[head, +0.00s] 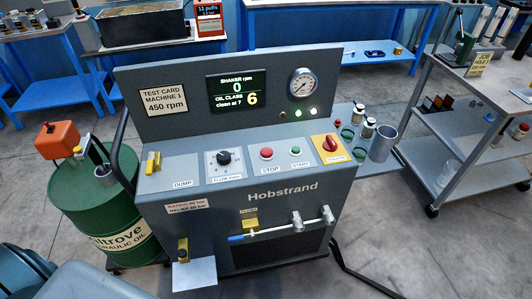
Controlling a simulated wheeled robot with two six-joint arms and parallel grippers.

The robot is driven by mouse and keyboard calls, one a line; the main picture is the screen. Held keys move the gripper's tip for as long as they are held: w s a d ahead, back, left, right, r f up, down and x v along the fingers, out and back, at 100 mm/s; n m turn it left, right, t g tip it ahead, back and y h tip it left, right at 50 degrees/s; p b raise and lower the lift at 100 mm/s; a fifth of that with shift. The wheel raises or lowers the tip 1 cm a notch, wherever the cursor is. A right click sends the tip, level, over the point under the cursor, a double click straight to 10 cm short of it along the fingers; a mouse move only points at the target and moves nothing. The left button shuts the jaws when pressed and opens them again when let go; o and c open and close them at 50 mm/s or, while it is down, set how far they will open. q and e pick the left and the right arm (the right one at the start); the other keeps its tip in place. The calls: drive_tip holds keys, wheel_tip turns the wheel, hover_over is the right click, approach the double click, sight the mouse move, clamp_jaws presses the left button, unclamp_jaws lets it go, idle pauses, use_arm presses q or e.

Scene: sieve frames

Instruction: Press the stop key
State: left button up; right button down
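The stop key is a red round button (266,153) on the sloped panel of the grey Hobstrand machine (210,198), with a STOP label (271,170) below it. A green START button (295,150) sits just right of it. The display (236,88) reads shaker rpm 0, and oil class 6 with "clean at 7". Nothing covers the stop key. Neither of my grippers is in view.
A black flow knob (223,157) is left of the stop key, and a red rotary switch on yellow (329,143) is at the right. Pipe fittings (297,222) jut from the front. A green oil drum (95,205) stands left, a grey cart (455,130) right.

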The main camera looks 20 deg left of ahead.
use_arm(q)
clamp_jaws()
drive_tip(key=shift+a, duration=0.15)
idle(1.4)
